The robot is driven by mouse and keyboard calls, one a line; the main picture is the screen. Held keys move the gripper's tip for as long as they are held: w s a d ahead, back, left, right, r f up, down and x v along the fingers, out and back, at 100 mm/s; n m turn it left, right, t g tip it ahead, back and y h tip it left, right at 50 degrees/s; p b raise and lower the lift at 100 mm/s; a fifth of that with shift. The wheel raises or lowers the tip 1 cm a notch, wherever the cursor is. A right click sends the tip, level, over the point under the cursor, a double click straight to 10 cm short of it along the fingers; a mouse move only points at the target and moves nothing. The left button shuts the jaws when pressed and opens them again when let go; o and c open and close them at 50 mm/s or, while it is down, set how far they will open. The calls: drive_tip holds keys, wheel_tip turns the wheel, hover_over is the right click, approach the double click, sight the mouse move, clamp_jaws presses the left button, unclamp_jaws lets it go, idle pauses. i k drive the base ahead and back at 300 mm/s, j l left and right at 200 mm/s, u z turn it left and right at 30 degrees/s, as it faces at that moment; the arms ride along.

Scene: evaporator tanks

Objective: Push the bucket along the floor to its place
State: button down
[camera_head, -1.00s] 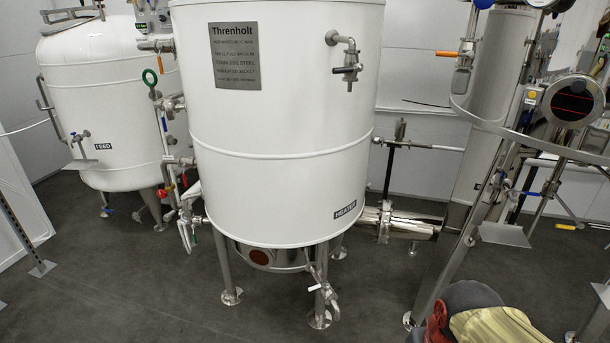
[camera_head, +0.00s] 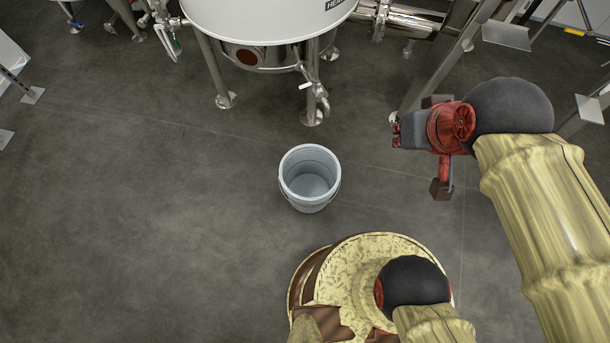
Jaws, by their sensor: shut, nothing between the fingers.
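The bucket (camera_head: 310,178) is pale blue-grey, round and upright on the open floor. Its inside looks empty, and a thin handle lies along its side. It stands in front of the white heater tank (camera_head: 265,20), a little below the tank's front leg and drain valve (camera_head: 316,88). My gripper (camera_head: 396,134) is to the right of the bucket and higher in the picture, pointing left. It is shut and empty, clear of the bucket. No mark for the bucket's place shows on the floor.
The tank's metal legs (camera_head: 215,75) stand on round feet behind the bucket. A slanted metal post (camera_head: 430,75) stands behind my gripper. My own base fills the bottom middle, close below the bucket. The floor (camera_head: 130,200) to the left is clear.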

sight(310, 174)
drive_tip(key=i+l+u, duration=0.1)
drive_tip(key=i+l, duration=0.25)
drive_tip(key=i+l+u, duration=0.1)
drive_tip(key=i+l, duration=0.2)
drive_tip(key=l, duration=0.2)
drive_tip(key=i+l+u, duration=0.1)
drive_tip(key=i+l, duration=0.2)
drive_tip(key=l, duration=0.15)
drive_tip(key=u, duration=2.2)
